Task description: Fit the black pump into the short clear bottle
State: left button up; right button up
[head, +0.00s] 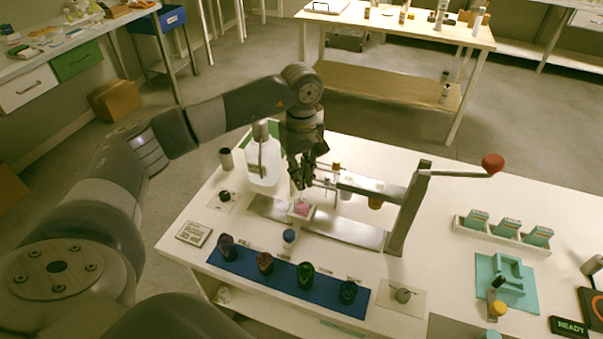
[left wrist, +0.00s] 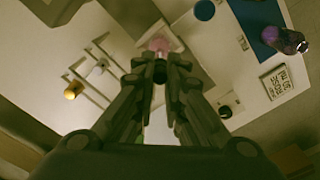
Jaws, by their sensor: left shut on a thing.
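My left gripper (head: 301,180) reaches down over the white table and is shut on the black pump, seen in the left wrist view as a small dark piece (left wrist: 160,74) between the fingertips. Directly below the fingertips is the short clear bottle (head: 302,208) with pink contents, in a pale square holder. It also shows in the left wrist view (left wrist: 158,45), just beyond the pump. The pump looks above or close over the bottle's mouth; I cannot tell whether they touch. The fingers hide most of the pump. My right gripper is not in view.
A metal lever press with a red knob (head: 493,164) stands right of the bottle. A blue mat (head: 235,263) with several dark bottles lies in front. A large translucent jug (head: 263,165) stands close left of my gripper. A teal fixture (head: 510,280) is at the right.

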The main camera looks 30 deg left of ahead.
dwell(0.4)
pick_arm(q)
jog(key=shift+f+b, duration=0.7)
jog(key=shift+f, duration=0.1)
jog(key=shift+f, duration=0.2)
jog(key=shift+f+b, duration=0.5)
jog(key=shift+b, duration=0.1)
jog(key=shift+f, duration=0.1)
dwell(0.3)
jog(key=shift+f+b, duration=0.8)
jog(key=shift+b, duration=0.1)
dwell(0.9)
jog(key=o, duration=0.8)
